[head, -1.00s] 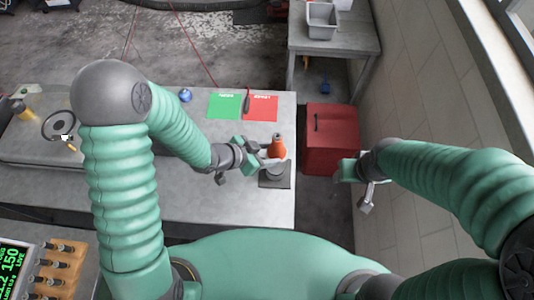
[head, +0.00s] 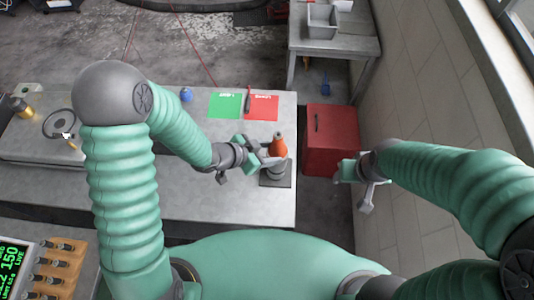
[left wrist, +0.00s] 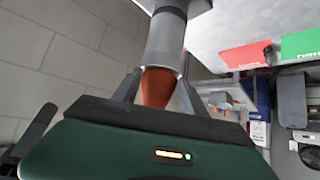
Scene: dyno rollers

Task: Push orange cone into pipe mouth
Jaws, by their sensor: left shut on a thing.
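In the left wrist view the cone (left wrist: 158,86) is between the two fingers (left wrist: 157,90), against the grey pipe (left wrist: 166,40). I cannot tell how deep the cone sits in the pipe mouth. My right gripper (head: 357,185) hangs right of the table, away from the cone; its jaws are unclear.
Green (head: 225,104) and red (head: 262,106) mats lie behind the cone on the table (head: 200,205). A red cabinet (head: 331,140) stands just beyond the table's right edge. A blue ball (head: 186,95) sits at the back. A block wall (head: 430,90) closes the right side.

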